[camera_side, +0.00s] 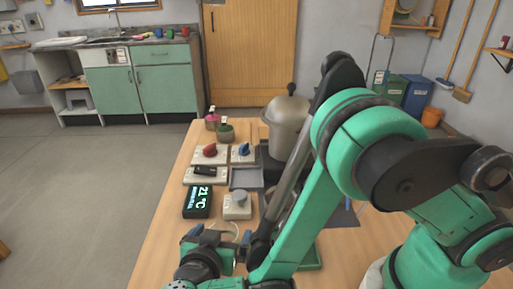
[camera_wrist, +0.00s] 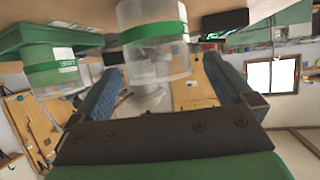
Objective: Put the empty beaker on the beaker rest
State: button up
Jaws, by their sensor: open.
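In the wrist view, which is upside down, a clear beaker with a green band (camera_wrist: 153,31) stands ahead of my gripper (camera_wrist: 162,67), between the lines of its two fingers. The fingers are apart and open; I cannot tell whether they touch the beaker. A second clear beaker with a green band (camera_wrist: 52,67) stands at the left on a green tray (camera_wrist: 25,32). I cannot make out the contents of either. In the side view my gripper (camera_side: 220,238) is low at the table's near end, and the beakers are mostly hidden. I cannot identify the beaker rest for certain.
A thermometer display (camera_side: 197,201) reading 21 °C and a grey-knobbed box (camera_side: 237,207) stand just beyond my gripper. Behind them are a grey square tray (camera_side: 245,179), a red-knobbed box (camera_side: 210,154), a blue-knobbed box (camera_side: 243,154) and a large metal pot (camera_side: 287,121). The table's left strip is clear.

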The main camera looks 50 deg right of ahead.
jog(key=shift+w+d+f, duration=0.2)
jog(key=shift+w+d, duration=0.05)
jog(key=shift+d, duration=0.2)
jog(key=c, duration=1.4)
jog(key=shift+r, duration=0.1)
